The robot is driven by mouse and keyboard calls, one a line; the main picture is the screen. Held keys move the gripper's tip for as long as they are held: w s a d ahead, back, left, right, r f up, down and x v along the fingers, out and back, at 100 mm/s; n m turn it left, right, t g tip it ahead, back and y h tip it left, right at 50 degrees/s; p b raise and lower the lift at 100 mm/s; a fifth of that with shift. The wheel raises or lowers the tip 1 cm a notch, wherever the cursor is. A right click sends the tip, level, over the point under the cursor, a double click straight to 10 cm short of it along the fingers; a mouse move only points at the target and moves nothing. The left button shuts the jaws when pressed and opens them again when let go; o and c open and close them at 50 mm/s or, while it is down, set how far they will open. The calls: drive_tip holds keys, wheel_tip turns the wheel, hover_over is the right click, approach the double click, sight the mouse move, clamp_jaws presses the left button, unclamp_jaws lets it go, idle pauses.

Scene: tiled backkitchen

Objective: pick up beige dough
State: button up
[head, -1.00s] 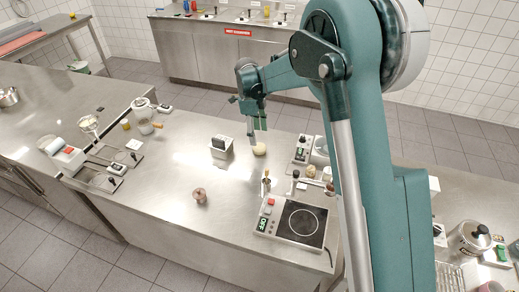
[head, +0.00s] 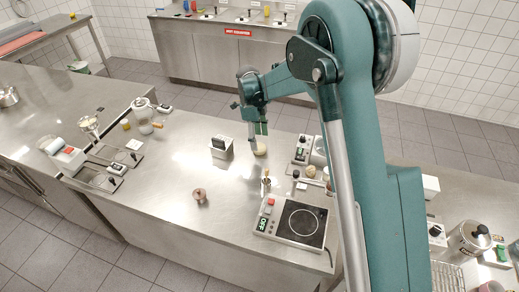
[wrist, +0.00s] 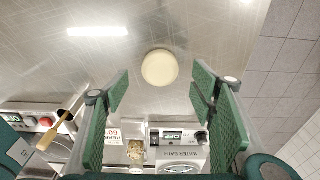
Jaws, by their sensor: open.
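The beige dough (wrist: 159,68) is a round pale lump on the steel counter. In the wrist view it lies just ahead of and between the green finger pads. In the head view the dough (head: 260,150) shows just below the fingers and is partly covered by them. My gripper (head: 256,134) hangs close above it, pointing down. The gripper (wrist: 160,92) is open and empty, with its two pads spread wider than the dough. I cannot tell whether a fingertip touches the counter.
A water bath (wrist: 180,155) stands on the counter near the dough. A hot plate (head: 300,224) is in front, and a small metal box (head: 222,148) stands left of the dough. A brown object (head: 199,196) sits farther forward. The counter around the dough is mostly clear.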

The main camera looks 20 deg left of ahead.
sight(259, 146)
drive_tip(key=shift+d+f, duration=0.2)
drive_tip(key=shift+f, duration=1.05)
drive_tip(key=shift+d+f, duration=0.2)
drive_tip(key=shift+f, duration=1)
drive_tip(key=c, duration=1)
